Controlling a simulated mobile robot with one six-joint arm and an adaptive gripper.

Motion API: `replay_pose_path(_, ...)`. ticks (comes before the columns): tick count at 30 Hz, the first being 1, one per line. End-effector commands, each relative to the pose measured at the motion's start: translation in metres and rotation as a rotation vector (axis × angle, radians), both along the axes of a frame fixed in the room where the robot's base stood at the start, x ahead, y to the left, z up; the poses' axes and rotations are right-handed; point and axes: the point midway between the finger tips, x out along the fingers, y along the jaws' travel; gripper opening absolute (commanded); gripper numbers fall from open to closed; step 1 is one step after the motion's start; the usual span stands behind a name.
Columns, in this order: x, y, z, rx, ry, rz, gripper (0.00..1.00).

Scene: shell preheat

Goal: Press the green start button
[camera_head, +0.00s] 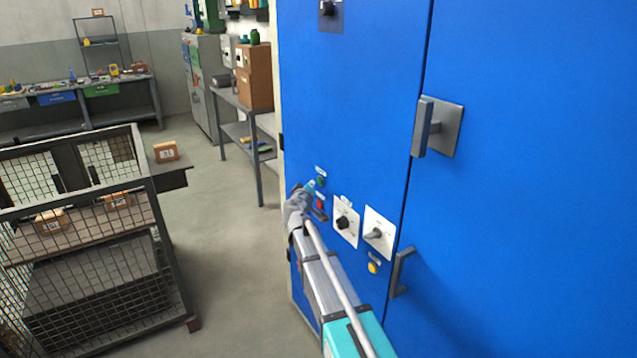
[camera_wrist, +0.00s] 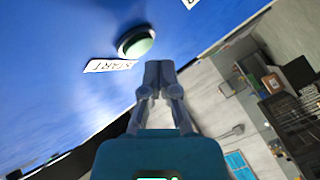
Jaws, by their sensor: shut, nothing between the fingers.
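The green start button (camera_wrist: 137,42) shows in the wrist view on the blue cabinet face, beside a white label reading START (camera_wrist: 108,66). In the head view the green button (camera_head: 321,182) is small and close to my gripper. My gripper (camera_wrist: 159,68) is shut and empty, its fingertips just below and right of the button in the wrist view. I cannot tell from the frames whether the fingertips touch it.
Below the green button is a red button (camera_head: 320,204). To its right are a black knob (camera_head: 342,223), a grey rotary switch (camera_head: 375,234) and a yellow button (camera_head: 373,267). Cabinet handles (camera_head: 436,127) stick out further right. A mesh cage (camera_head: 80,240) stands left; the floor between is clear.

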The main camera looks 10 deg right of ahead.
Motion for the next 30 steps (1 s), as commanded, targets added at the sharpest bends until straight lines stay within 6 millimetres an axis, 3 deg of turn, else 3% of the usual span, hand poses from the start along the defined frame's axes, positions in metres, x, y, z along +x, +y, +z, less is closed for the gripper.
replay_pose_path(30,0.0033,-0.0095,0.0003,0.0,0.0,0.0,0.0)
